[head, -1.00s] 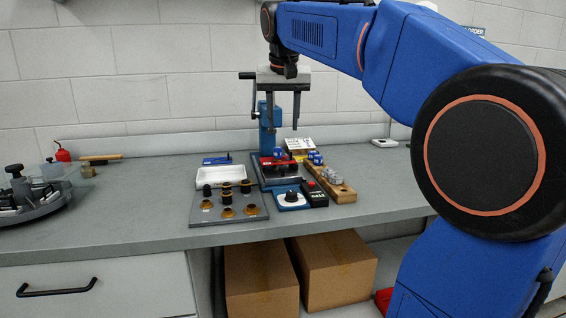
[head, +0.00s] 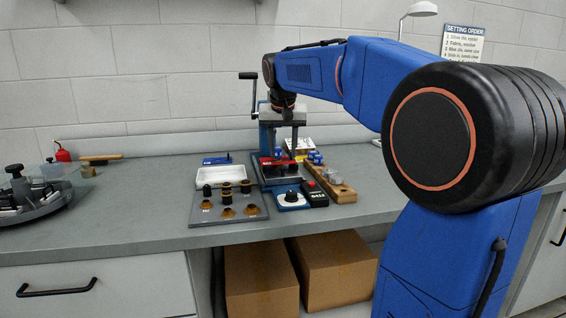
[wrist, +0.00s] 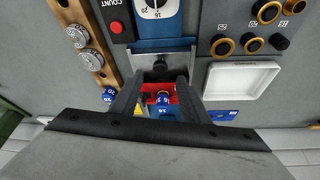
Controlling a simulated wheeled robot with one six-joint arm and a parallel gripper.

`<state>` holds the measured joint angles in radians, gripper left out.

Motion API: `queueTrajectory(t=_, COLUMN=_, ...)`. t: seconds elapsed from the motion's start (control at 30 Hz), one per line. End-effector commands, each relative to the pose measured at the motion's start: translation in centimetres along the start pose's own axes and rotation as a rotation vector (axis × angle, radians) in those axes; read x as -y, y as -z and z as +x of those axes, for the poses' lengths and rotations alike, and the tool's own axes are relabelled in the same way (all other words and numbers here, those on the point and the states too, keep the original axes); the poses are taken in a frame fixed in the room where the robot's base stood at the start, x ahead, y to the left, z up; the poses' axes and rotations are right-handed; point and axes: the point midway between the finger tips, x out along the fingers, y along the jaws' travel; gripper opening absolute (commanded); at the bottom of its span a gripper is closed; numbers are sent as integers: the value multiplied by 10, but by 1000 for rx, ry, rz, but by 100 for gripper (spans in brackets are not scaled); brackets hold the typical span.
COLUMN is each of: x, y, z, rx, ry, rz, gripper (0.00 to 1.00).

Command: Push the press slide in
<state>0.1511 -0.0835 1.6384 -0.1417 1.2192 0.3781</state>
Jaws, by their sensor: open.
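The blue hand press (head: 266,140) stands at the back of the bench, with its crank lever at upper left. Its red slide part (head: 266,162) shows low at the press, partly behind my gripper. In the wrist view the red part (wrist: 172,92) carries a blue die marked 16 (wrist: 163,102). A dark round knob (wrist: 160,67) on a grey plate lies between or just beyond my fingertips; contact cannot be told. My gripper (wrist: 159,78) is open, pointing down over the slide. In the head view a finger (head: 294,140) hangs in front of the press.
A grey plate with several round dies (head: 205,216) and a white tray (head: 207,174) lie to the left. A dial box (head: 291,200), a black counter with red button (head: 313,195) and a wooden rack (head: 341,193) stand in front and right.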

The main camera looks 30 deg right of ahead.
Motion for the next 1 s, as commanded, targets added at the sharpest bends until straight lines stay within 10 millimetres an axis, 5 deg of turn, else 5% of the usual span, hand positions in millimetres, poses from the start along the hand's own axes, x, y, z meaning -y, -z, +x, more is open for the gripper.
queueTrajectory(t=0.3, x=0, y=0, z=44, rx=2, ry=-1, rz=0, gripper=42)
queueTrajectory(t=0.73, x=0, y=0, z=53, rx=0, ry=0, rz=0, gripper=42)
queueTrajectory(t=0.93, x=0, y=0, z=52, rx=0, ry=0, rz=0, gripper=0)
queueTrajectory(t=1.0, x=0, y=0, z=52, rx=0, ry=0, rz=0, gripper=0)
